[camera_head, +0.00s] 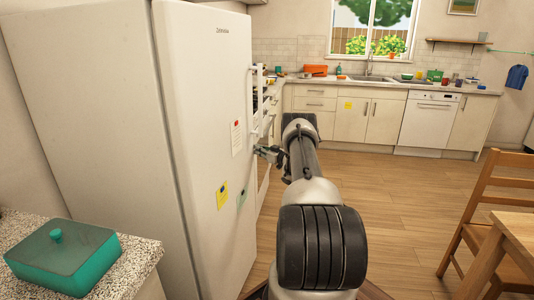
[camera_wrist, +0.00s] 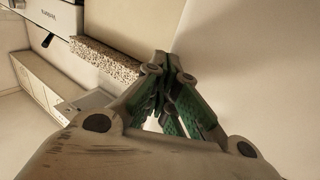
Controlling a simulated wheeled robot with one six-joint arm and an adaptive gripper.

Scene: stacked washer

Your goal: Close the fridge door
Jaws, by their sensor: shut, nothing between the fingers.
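The white fridge (camera_head: 85,110) stands at the left in the head view. Its door (camera_head: 200,120) faces right and bears a logo, a paper sheet and small notes. I cannot tell from here how wide the door stands open. White handle-like parts (camera_head: 252,92) show at the door's far edge.
A speckled counter (camera_head: 135,262) with a teal lidded box (camera_head: 62,256) stands at the front left. Kitchen cabinets (camera_head: 370,118) with a sink and dishwasher (camera_head: 430,120) line the back. A wooden chair (camera_head: 480,215) and table (camera_head: 520,235) are at right. The middle floor is clear.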

